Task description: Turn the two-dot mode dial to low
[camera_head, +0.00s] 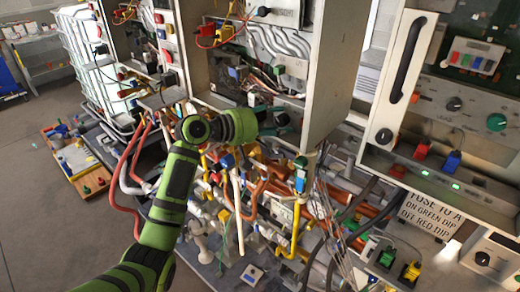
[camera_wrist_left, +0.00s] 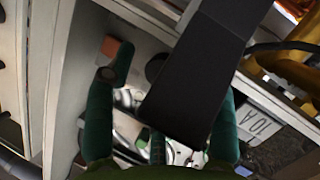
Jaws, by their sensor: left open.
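Several round dials show on the right heater panel in the head view: a green dial (camera_head: 497,122), a black dial (camera_head: 454,103) and a black dial (camera_head: 385,136). Another black dial (camera_head: 482,258) sits on a white box at the lower right. Dot marks are too small to read, so I cannot tell which is the two-dot dial. My left gripper (camera_head: 276,122) is at the open cabinet's lower edge, well left of these dials. In the left wrist view its green fingers (camera_wrist_left: 172,85) are apart, with a dark bar between them in the picture. A dark round knob (camera_wrist_left: 155,68) is partly hidden there.
An open grey cabinet (camera_head: 328,75) stands directly right of my left gripper. Pipes, hoses and cables crowd the space below. A printed fuse sign (camera_head: 430,215) hangs under the right panel. A wooden-edged board (camera_head: 75,160) lies on the floor at left, where there is free room.

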